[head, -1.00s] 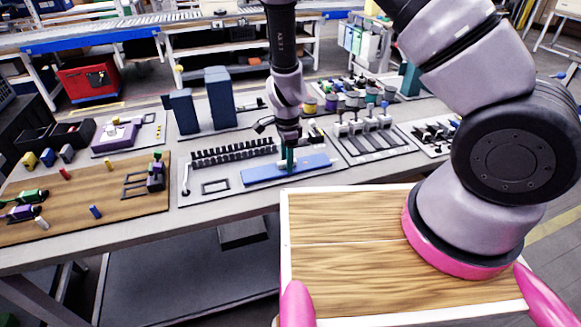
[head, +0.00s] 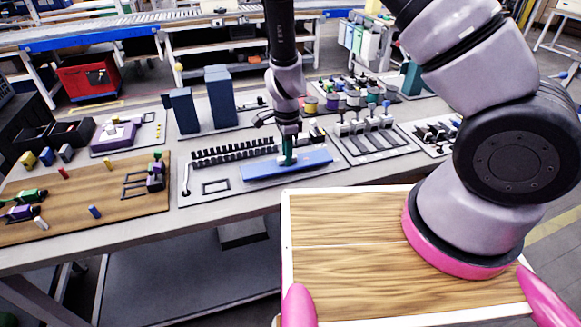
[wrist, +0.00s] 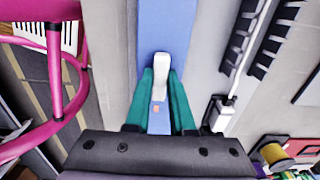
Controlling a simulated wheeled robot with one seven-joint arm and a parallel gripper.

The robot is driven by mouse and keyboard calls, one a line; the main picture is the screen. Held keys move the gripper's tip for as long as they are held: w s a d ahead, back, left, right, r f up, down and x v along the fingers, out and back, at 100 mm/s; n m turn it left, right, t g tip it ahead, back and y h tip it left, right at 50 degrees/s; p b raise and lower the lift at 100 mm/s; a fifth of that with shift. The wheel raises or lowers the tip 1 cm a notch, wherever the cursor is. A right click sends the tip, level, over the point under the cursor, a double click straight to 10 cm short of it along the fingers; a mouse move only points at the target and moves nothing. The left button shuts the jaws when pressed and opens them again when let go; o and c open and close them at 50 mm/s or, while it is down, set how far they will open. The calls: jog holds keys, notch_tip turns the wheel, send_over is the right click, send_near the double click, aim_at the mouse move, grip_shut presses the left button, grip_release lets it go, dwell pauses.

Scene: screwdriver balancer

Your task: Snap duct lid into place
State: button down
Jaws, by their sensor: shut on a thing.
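The duct lid (head: 262,169) is a long flat blue strip in the head view. It is in front of the black slotted duct (head: 235,150) and apart from it, roughly parallel to it. My gripper (head: 287,160) points down with its teal fingers shut on a small white grip on the lid. In the wrist view the fingers (wrist: 159,88) close on both sides of the white grip (wrist: 160,70), and the blue lid (wrist: 166,28) runs away beyond it. The lid seems slightly raised above the grey board. The lid's underside is hidden.
Blue upright blocks (head: 219,97) stand behind. Colored spools (head: 332,103) and a clamp fixture (head: 372,140) sit to the right, and a wooden board (head: 110,205) to the left.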

jog(key=shift+d+r, duration=0.15)
jog(key=shift+r, duration=1.95)
